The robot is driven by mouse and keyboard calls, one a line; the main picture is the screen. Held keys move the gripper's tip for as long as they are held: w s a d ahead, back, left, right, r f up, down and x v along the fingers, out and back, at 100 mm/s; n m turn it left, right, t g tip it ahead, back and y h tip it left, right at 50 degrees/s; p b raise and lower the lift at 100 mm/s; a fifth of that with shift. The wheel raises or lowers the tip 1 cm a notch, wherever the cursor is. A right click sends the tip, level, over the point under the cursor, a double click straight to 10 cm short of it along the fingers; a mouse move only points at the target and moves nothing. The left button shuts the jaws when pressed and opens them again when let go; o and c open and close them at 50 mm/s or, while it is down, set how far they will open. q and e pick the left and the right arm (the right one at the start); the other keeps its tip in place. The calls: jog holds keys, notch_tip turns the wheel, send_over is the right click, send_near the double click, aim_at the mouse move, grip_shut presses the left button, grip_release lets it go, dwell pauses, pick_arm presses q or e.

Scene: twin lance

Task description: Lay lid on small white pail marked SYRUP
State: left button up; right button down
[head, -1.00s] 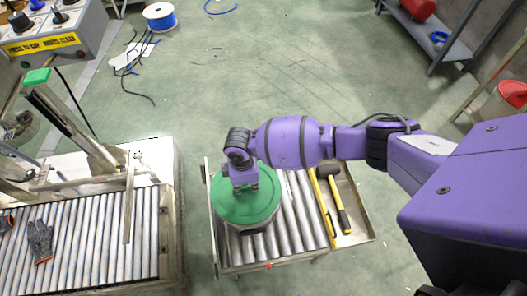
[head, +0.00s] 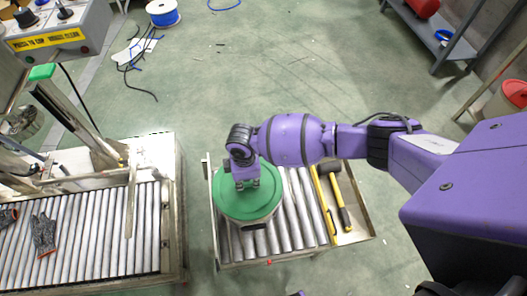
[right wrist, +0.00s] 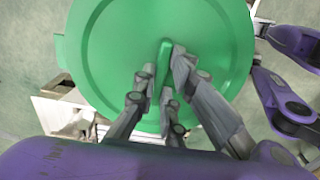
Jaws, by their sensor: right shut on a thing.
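The green lid (head: 238,208) is a round disc with a raised rim and a bar handle (right wrist: 164,60). My right gripper (head: 246,184) is above it, shut on the handle, with fingers either side of it in the right wrist view. The lid lies roughly level over the small pail. Only a pale strip of the pail (head: 268,220) shows below the lid's near edge. The SYRUP marking is not visible. I cannot tell whether the lid touches the pail's rim. My left gripper is not in view.
The pail stands on a roller cart (head: 290,215). A yellow-handled hammer (head: 338,205) lies in its right side tray. A roller conveyor (head: 95,235) with a grey glove (head: 43,235) stands at left. A control box (head: 60,32) is upper left.

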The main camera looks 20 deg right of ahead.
jog(key=shift+w+a+r, duration=0.1)
jog(key=shift+w, duration=0.05)
dwell(0.5)
jog(key=shift+f, duration=0.8)
dwell(1.7)
jog(key=c, duration=1.7)
grip_release()
jog(key=shift+c, duration=0.2)
jog(key=o, duration=0.5)
